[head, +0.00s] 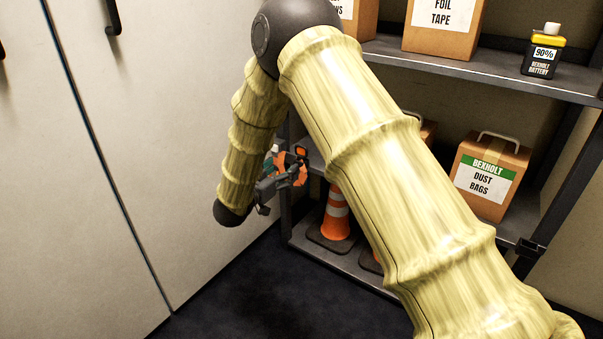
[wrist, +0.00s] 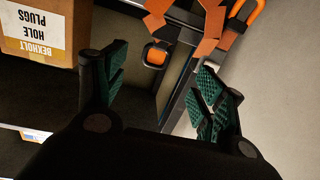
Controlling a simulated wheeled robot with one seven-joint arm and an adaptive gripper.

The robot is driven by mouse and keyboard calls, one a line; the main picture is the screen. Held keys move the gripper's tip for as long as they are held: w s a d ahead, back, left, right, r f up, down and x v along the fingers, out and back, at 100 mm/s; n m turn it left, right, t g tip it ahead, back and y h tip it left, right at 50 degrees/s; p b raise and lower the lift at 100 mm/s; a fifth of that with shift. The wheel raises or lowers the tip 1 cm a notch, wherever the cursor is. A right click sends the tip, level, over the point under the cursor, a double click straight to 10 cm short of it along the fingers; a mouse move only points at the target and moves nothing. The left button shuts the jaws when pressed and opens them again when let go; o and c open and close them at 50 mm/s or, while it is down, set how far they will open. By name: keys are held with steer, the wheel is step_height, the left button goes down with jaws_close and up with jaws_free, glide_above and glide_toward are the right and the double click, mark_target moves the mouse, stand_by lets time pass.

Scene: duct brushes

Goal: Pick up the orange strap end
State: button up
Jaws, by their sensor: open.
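My gripper (wrist: 164,70) is open, its two teal-padded fingers apart with nothing between the pads that I can see touching. Folded orange strap (wrist: 207,28) hangs at the top of the wrist view, above the right finger. In the head view my gripper (head: 273,184) is beside the shelf post, and orange strap (head: 291,168) shows right by its fingers. Which orange part is the strap's end is hard to tell.
A shelf unit holds a dust bags box (head: 488,177), a foil tape box (head: 443,24) and a battery bottle (head: 543,52). An orange and white cone (head: 337,217) stands low near the post. A hole plugs box (wrist: 42,32) is left of the fingers. Pale cabinet doors (head: 75,180) stand left.

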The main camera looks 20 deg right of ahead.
mark_target(299, 161)
steer(key=shift+m+g+h, duration=0.4)
steer(key=shift+m+h, duration=0.3)
steer(key=shift+w+a+r+b+x, duration=0.1)
steer(key=shift+r+b+x, duration=0.05)
steer(key=shift+b+x, duration=1.45)
steer(key=shift+w+a+r+b+x, duration=0.1)
steer(key=shift+r+b+x, duration=0.1)
steer(key=shift+b+x, duration=1.4)
steer(key=shift+w+a+r+b+x, duration=0.15)
steer(key=shift+b+x, duration=0.95)
steer(key=shift+x, duration=1)
steer(key=shift+d, duration=0.1)
steer(key=c, duration=1.2)
steer(key=shift+o, duration=0.2)
steer(key=shift+r, duration=0.2)
